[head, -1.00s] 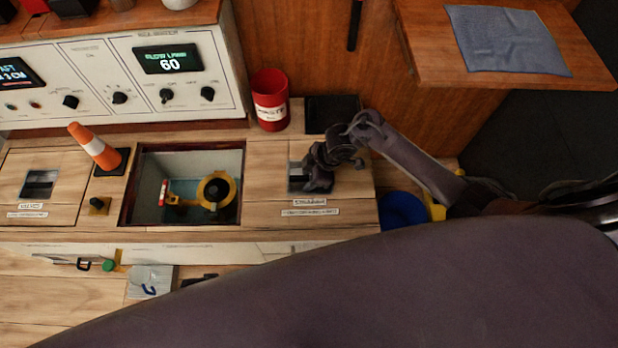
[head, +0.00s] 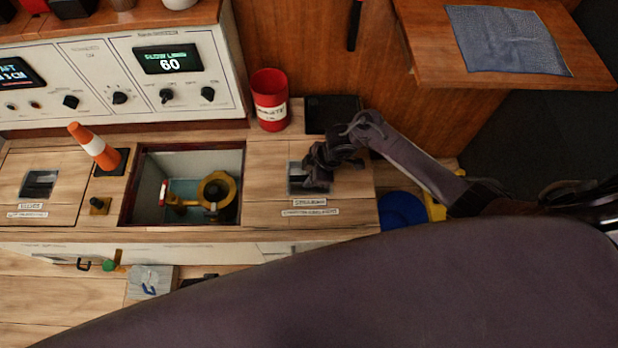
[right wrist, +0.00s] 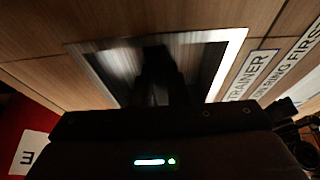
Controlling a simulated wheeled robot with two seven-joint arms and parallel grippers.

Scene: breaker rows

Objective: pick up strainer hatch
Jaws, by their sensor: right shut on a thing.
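The strainer hatch (head: 265,180) is a wooden panel right of the open well, lying flat in the counter with a metal-framed dark recess and labels along its front. My right gripper (head: 318,178) is at that recess, pointing down. In the right wrist view the dark fingers (right wrist: 155,90) reach into the recess inside its bright metal frame (right wrist: 240,45), shut on the hatch's pull. The fingertips and the gripped part are too dark to make out. The strainer label (right wrist: 252,75) lies right of the frame. My left gripper is not in view.
An open well (head: 182,160) with a yellow ring fitting (head: 229,183) is left of the hatch. A red can (head: 270,100) and a black tray (head: 330,112) stand behind the hatch. A blue round object (head: 403,210) lies to the right.

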